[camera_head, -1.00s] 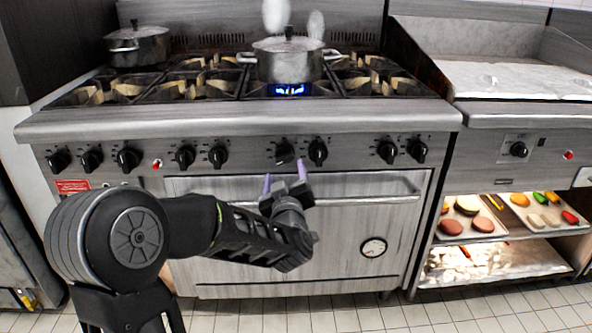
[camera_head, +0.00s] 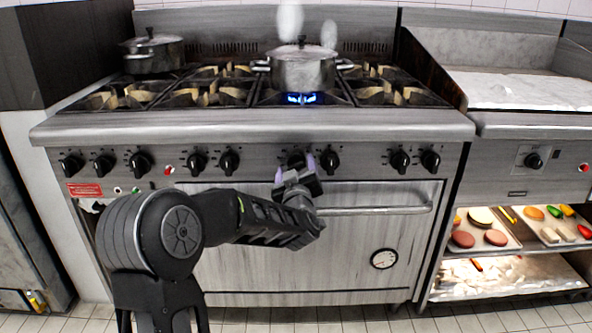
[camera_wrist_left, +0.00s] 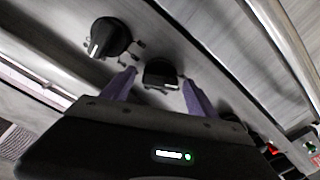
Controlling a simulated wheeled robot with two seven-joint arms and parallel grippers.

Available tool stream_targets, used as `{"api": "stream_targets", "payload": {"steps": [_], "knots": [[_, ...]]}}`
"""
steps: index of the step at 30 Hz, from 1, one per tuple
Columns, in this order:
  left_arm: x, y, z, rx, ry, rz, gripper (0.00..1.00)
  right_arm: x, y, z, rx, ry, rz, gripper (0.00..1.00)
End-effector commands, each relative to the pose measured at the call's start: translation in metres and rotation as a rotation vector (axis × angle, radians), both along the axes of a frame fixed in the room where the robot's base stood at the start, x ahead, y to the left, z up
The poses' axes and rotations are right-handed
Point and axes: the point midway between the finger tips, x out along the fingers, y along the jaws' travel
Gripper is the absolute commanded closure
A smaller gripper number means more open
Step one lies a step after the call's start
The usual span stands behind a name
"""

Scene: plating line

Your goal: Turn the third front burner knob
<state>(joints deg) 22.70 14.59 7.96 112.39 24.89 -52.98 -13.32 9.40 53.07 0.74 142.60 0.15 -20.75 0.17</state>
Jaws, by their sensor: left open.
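A row of black burner knobs runs along the stove's front panel. One knob (camera_head: 296,158) near the panel's middle is partly hidden by my left gripper (camera_head: 294,167). The gripper is open, with one purple finger on each side of this knob. In the left wrist view the same knob (camera_wrist_left: 160,72) shows between the fingertips (camera_wrist_left: 158,78), with slight gaps at its sides. Whether the fingers touch it cannot be told. The neighbouring knob (camera_head: 330,161) is just to the right; it shows at upper left in the wrist view (camera_wrist_left: 108,37). My right gripper is not in view.
A lidded pot (camera_head: 303,72) stands on a burner with a blue flame (camera_head: 301,99) at its front. Another pot (camera_head: 152,55) is at the back left. The oven door handle (camera_head: 375,210) sticks out below the knobs. A griddle (camera_head: 520,90) is at right.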

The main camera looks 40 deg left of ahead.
Motion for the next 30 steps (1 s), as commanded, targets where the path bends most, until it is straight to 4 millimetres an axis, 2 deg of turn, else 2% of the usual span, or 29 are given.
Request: {"api": "stream_targets", "payload": {"steps": [8, 30], "knots": [[0.0011, 0.0009, 0.0005, 0.001, -0.001, 0.000, 0.33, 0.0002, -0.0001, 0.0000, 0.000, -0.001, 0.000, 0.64], [0.0008, 0.0008, 0.0005, 0.001, -0.001, 0.000, 0.93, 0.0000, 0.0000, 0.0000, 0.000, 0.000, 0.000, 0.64]]}}
